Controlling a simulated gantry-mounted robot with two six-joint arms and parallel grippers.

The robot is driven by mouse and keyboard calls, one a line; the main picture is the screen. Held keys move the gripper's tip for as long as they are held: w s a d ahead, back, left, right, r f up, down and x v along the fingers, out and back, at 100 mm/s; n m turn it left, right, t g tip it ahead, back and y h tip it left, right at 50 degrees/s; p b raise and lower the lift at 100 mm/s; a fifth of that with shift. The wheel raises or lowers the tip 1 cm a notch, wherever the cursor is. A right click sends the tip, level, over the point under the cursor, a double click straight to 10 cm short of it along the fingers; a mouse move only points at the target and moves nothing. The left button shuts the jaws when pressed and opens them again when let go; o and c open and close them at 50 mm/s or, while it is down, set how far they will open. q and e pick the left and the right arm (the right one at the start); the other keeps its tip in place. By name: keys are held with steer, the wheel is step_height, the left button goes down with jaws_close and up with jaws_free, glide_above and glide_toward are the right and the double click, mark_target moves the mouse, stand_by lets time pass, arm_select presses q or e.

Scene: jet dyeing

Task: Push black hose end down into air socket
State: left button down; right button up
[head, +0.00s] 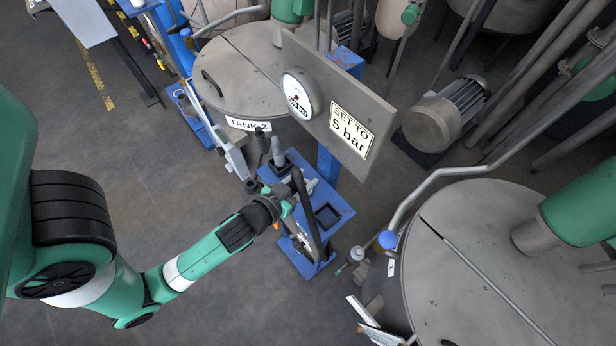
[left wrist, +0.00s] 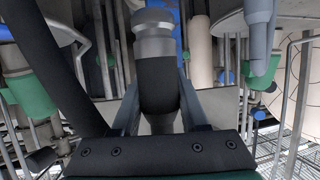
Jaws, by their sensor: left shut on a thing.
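My left gripper (head: 288,206) is over the blue stand (head: 338,207) in the head view. It is shut on the black hose (left wrist: 158,82), whose grey metal end (left wrist: 153,35) points up between the fingers in the left wrist view. In the head view the dark hose (head: 312,232) curves beside the gripper over the stand. A grey upright fitting (head: 278,152) stands at the stand's back left corner. I cannot tell for sure which part is the air socket, and the hose end appears apart from any fitting. My right gripper is not in view.
A sign panel (head: 352,100) with a round gauge (head: 300,95) rises behind the stand. The Tank 2 lid (head: 245,70) is behind it; another large tank lid (head: 490,270) is at the right. Open floor (head: 150,170) lies left of the stand.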

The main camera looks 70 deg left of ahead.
arm_select(q)
steer(key=w+a+f, duration=0.1)
steer(key=f, duration=0.1)
steer(key=w+a+f, duration=0.1)
steer(key=a+f, duration=0.1)
steer(key=w+a+f+b, duration=0.1)
steer(key=a+f, duration=0.1)
steer(key=shift+w+a+f, duration=0.15)
steer(key=shift+a+f, duration=0.1)
steer(key=shift+f+b, duration=0.4)
steer(key=shift+f, duration=1.15)
steer(key=shift+f, duration=0.1)
steer(key=shift+c, duration=2.1)
jaws_free()
steer(key=v, duration=1.2)
